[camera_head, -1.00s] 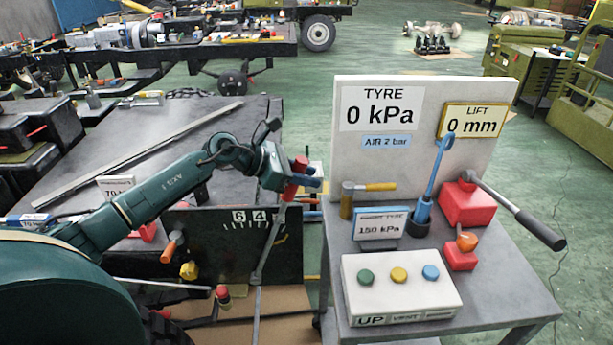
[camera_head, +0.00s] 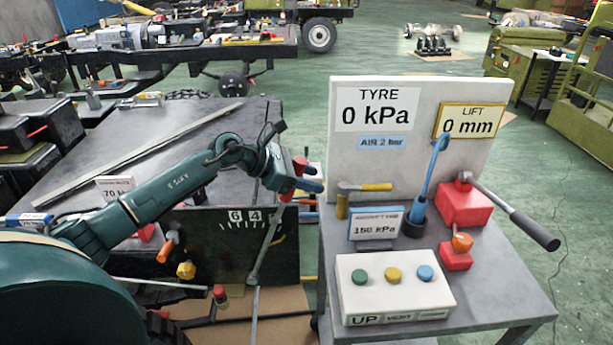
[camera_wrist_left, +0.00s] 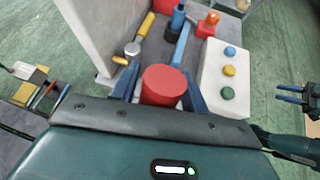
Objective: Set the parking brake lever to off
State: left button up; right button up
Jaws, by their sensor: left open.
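The parking brake lever is a grey rod (camera_head: 266,247) with a red knob (camera_head: 288,194). It rises with a tilt to the right in front of a black panel marked 6 4 (camera_head: 236,238). My left gripper (camera_head: 308,176) is at the lever's top. In the left wrist view the red knob (camera_wrist_left: 164,85) lies between the two blue fingers of my left gripper (camera_wrist_left: 160,88), which stand apart. Contact cannot be made out. My right gripper (camera_wrist_left: 287,94) shows at the right edge of that view, its two prongs apart, away from the lever.
Right of the lever stands a grey cart (camera_head: 490,290) with a white display board (camera_head: 385,170), a button box (camera_head: 395,288), a blue-handled tool (camera_head: 430,180) and a red block with a long lever (camera_head: 463,205). An orange knob (camera_head: 170,246) is left of the lever.

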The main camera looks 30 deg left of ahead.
pick_arm(q)
jog(key=shift+o, duration=0.2)
jog(key=shift+s+a, duration=0.1)
jog(key=shift+a, duration=0.15)
jog(key=b+v, duration=0.3)
jog(key=v, duration=1)
jog(key=shift+r+b, duration=0.15)
jog(key=shift+b, duration=0.25)
pick_arm(e)
jog(key=shift+w+a+f+t+y, duration=0.1)
jog(key=shift+a+f+t+y, duration=0.2)
jog(key=shift+a+f+y, duration=0.3)
jog(key=shift+w+r, duration=0.1)
jog(key=shift+r, duration=0.05)
